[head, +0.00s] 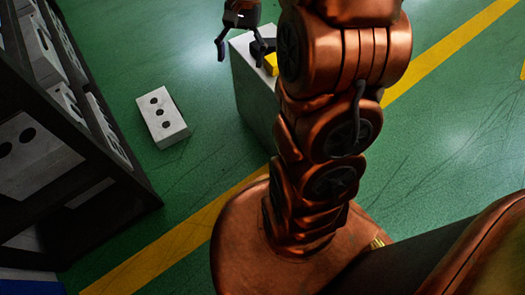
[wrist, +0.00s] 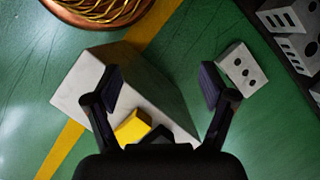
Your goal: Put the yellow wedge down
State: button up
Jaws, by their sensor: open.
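The yellow wedge (head: 271,63) shows at the top of the head view, partly hidden by my arm. It appears to rest on top of a pale grey block (head: 245,75) standing on the floor. In the wrist view the wedge (wrist: 131,127) lies on the pale block (wrist: 82,88), close to the base of my left finger, its lower part hidden by the gripper. My gripper (head: 240,46) is open over the block, with its fingers spread wide. In the wrist view nothing is clamped between the fingertips of the gripper (wrist: 160,85).
A white brick with three dark holes (head: 163,116) lies on the green floor left of the block; the wrist view shows it too (wrist: 241,68). A dark rack (head: 88,150) holding more white bricks stands at the left. A yellow floor stripe (head: 165,250) crosses the floor.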

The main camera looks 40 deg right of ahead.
jog(key=s+a+f+n+h, duration=0.1)
jog(key=s+a+n, duration=0.4)
jog(key=s, duration=0.6)
jog(key=s+a+f+n+g+h, duration=0.1)
jog(key=s+a+n, duration=0.4)
jog(key=s, duration=0.6)
jog(key=shift+s+a+f+g+h, duration=0.35)
jog(key=shift+a+f+h, duration=0.2)
jog(key=shift+a, duration=0.2)
